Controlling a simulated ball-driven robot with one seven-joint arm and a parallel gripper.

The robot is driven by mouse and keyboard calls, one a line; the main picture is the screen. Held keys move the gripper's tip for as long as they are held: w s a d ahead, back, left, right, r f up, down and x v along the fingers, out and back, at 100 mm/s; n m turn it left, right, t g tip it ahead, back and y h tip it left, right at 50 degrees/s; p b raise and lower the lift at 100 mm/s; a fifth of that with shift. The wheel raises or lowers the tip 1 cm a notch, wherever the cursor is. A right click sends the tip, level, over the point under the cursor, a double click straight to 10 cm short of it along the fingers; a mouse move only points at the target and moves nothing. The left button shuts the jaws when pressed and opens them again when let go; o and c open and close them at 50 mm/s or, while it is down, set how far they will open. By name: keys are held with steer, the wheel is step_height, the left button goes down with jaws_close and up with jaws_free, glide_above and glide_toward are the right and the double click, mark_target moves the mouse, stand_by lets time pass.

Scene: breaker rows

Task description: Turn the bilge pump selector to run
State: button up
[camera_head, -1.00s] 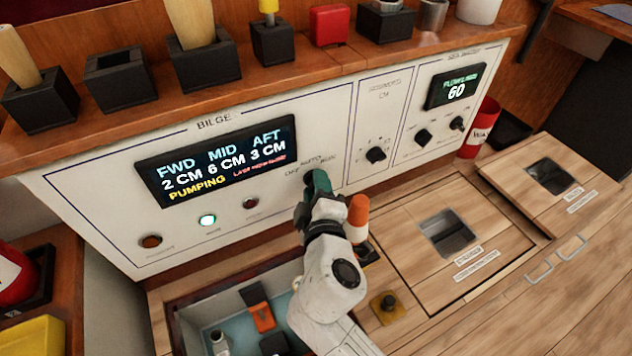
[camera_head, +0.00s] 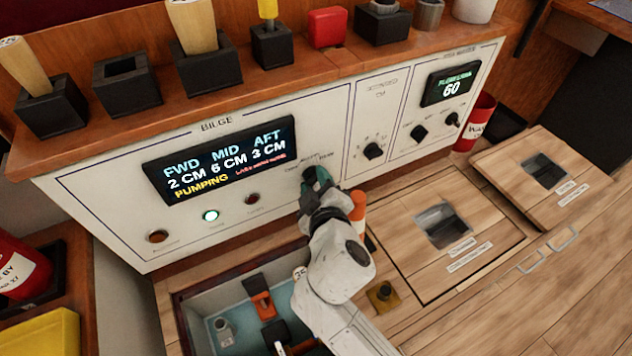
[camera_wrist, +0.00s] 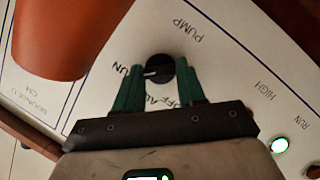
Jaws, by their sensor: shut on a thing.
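The bilge pump selector is a round black knob (camera_wrist: 160,70) on the white panel, seen between my fingers in the wrist view. Its white pointer line points left in that view, toward the partly covered RUN label (camera_wrist: 131,77). The OFF and AUTO labels are partly hidden by a finger. My gripper (camera_wrist: 160,78), with green fingers, is shut on the knob. In the head view my gripper (camera_head: 318,180) is at the right end of the bilge panel, and covers part of the knob.
The bilge display (camera_head: 222,160) reads PUMPING, with a green lamp (camera_head: 211,216) lit below. An orange and white cylinder (camera_head: 357,205) stands close beside my gripper. An open bilge well (camera_head: 185,300) lies below. Other knobs (camera_head: 373,151) sit to the right.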

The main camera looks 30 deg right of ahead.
steer(key=shift+f, duration=0.1)
steer(key=o, duration=1)
steer(key=shift+o, duration=0.2)
steer(key=shift+s, duration=0.1)
steer(key=p+v, duration=0.2)
steer(key=v, duration=0.8)
steer(key=shift+s, duration=0.3)
steer(key=shift+a, duration=0.15)
